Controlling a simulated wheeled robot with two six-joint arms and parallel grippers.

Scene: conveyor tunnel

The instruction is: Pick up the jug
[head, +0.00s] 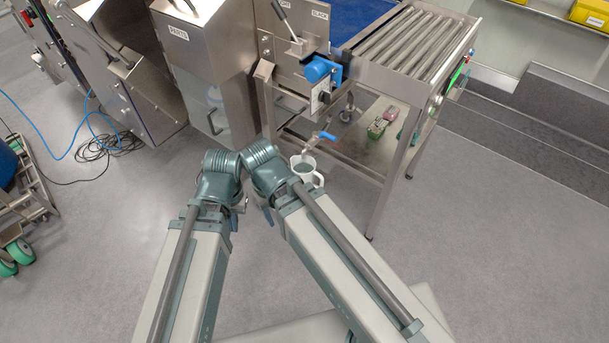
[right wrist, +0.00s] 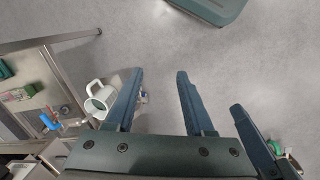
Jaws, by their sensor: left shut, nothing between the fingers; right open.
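The jug (head: 305,174) is pale, with a handle on its right side and a grey-green inside. In the head view it stands below a tap with a blue lever (head: 326,136), just right of my right arm, which covers part of it. In the right wrist view the jug (right wrist: 101,100) is left of my right gripper (right wrist: 160,72). That gripper's two fingers are apart with only floor between them, and the jug is outside them, beside the left finger. My left gripper (head: 237,212) is shut and empty, left of the jug, and partly hidden by my arms.
A metal roller conveyor frame (head: 398,150) stands right of the jug, with a leg near it. A lower shelf holds green and red items (head: 379,126). A steel cabinet (head: 212,75) stands behind. Cables (head: 98,148) lie on the left floor. Floor at right is clear.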

